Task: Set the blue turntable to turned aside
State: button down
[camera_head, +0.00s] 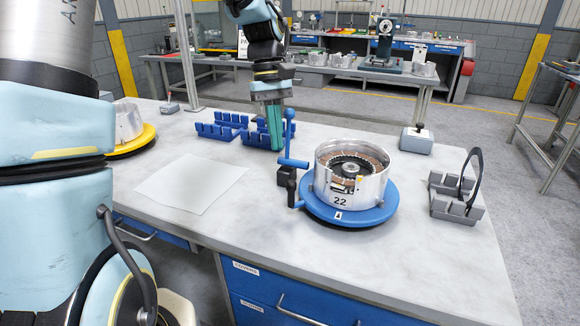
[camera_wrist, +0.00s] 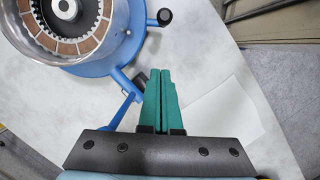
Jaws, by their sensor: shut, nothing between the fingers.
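The blue turntable (camera_head: 345,212) sits on the light grey bench top, right of the middle in the head view. A metal housing (camera_head: 374,188) marked 22, with a clutch disc inside, stands on it. A small label with a dark mark is on its front rim. Blue handles and a black clamp (camera_head: 288,180) are at its left side. In the wrist view the turntable (camera_wrist: 95,65) is at the upper left, with a black-knobbed handle. My gripper (camera_wrist: 160,75) has green fingers, shut and empty, with tips beside the turntable's arm. In the head view my gripper (camera_head: 274,135) is behind the turntable's left side.
A yellow turntable (camera_head: 146,141) with a housing stands at the left, partly hidden by my arm. A white sheet (camera_head: 190,183) lies left of the blue turntable. Blue racks (camera_head: 222,127) stand behind. A grey rack (camera_head: 455,200) holding a dark ring stands right.

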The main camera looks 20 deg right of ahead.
jog(key=s+f+p, duration=0.2)
jog(key=s+f, duration=0.3)
jog(key=shift+f, duration=0.15)
jog(key=shift+s, duration=0.2)
dwell(0.3)
jog(key=shift+s+n, duration=0.25)
jog(key=shift+n, duration=0.05)
